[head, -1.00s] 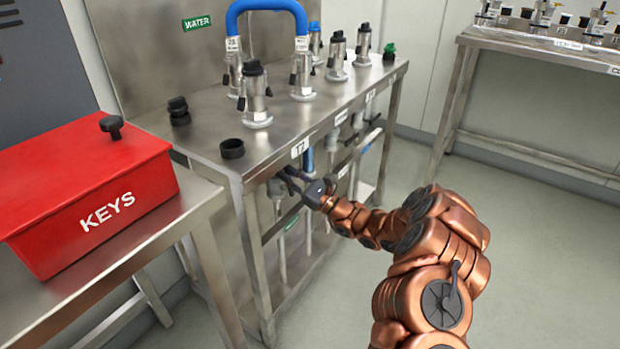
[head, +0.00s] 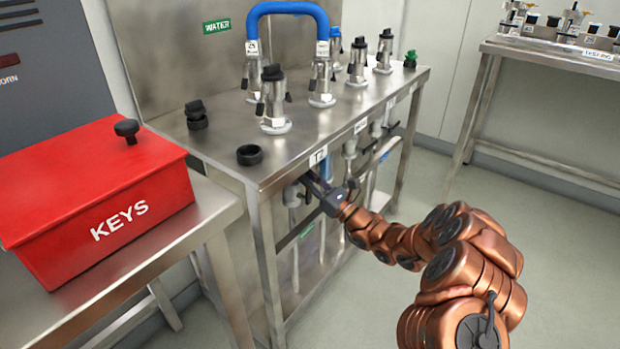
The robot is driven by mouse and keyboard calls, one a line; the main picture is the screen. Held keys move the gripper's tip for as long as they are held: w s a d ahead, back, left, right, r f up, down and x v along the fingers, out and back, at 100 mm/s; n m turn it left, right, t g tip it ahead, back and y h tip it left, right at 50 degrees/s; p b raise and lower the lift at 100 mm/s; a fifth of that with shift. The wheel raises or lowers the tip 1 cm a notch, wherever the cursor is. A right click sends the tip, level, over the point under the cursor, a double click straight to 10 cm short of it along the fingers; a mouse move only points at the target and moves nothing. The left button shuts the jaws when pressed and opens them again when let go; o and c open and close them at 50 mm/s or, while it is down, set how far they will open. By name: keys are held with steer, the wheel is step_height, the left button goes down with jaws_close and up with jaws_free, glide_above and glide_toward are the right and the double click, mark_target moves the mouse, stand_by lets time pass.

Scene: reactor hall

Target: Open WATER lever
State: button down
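A green WATER label (head: 217,26) is on the metal back panel above the steel bench (head: 225,140). Pipes and valve fittings (head: 292,200) hang under the bench's front edge, and a small green tag (head: 306,230) shows lower down among them. My gripper (head: 312,184) is at these fittings, just below the front-edge label that seems to read T2 (head: 318,155). Its fingers are dark and small against the pipes. I cannot tell whether they are open or touch anything. No lever can be clearly made out at the fingers; my gripper may hide it.
A red KEYS box (head: 110,200) stands on a lower table at left. Several metal couplings, a blue hose (head: 287,8) and a black ring (head: 250,155) are on the bench top. Another bench (head: 560,50) stands at back right. The floor (head: 560,240) at right is clear.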

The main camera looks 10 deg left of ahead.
steer(key=c, duration=1.1)
jaws_free()
steer(key=shift+w, duration=0.1)
steer(key=v, duration=1.2)
steer(key=shift+r, duration=0.1)
